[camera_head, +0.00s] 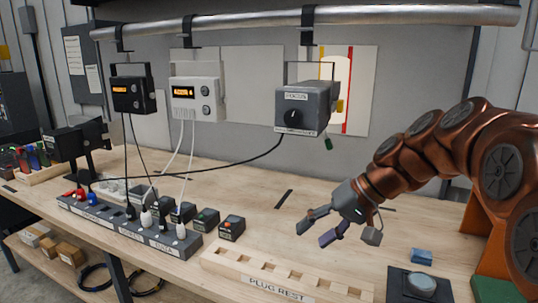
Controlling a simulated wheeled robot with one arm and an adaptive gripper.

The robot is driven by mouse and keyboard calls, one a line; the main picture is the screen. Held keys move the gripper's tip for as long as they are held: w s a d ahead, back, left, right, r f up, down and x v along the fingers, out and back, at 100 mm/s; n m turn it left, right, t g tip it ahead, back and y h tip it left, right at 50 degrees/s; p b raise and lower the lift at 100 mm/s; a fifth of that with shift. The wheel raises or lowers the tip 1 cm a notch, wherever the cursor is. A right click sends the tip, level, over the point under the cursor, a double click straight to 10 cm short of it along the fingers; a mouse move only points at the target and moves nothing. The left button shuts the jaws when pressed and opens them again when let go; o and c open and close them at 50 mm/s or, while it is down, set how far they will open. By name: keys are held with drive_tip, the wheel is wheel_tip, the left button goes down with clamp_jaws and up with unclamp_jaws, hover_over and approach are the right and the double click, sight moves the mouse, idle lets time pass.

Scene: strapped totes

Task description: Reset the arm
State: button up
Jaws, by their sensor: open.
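My arm is copper-coloured and comes in from the right edge. My gripper (322,228) is open and empty. It hangs above the wooden bench (265,190), right of centre, with its grey fingers pointing down and to the left. The fingers appear behind and above the wooden plug rest (280,285), apart from it. Nothing is seen between the fingers.
A rail (300,25) carries a black display box (133,95), a white display box (196,98) and a grey dial box (302,108). Their cables run to a power strip (130,225). A blue block (421,256) and a round-topped pad (420,285) lie front right.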

drive_tip(key=s+d+f+g+h, duration=0.1)
drive_tip(key=s+d+f+h, duration=0.1)
drive_tip(key=s+f, duration=0.3)
drive_tip(key=s+d+f+g+h+p, duration=0.1)
drive_tip(key=s+d+f+h, duration=0.2)
drive_tip(key=s, duration=1.1)
drive_tip(key=s+d+f+g+h, duration=0.1)
drive_tip(key=s+d+f+h, duration=0.1)
drive_tip(key=s+f, duration=0.5)
drive_tip(key=s+d, duration=0.1)
drive_tip(key=s, duration=0.2)
drive_tip(key=shift+d+m+g+h+p, duration=0.25)
drive_tip(key=shift+m+g+h+p, duration=0.05)
drive_tip(key=shift+g+h+p, duration=0.1)
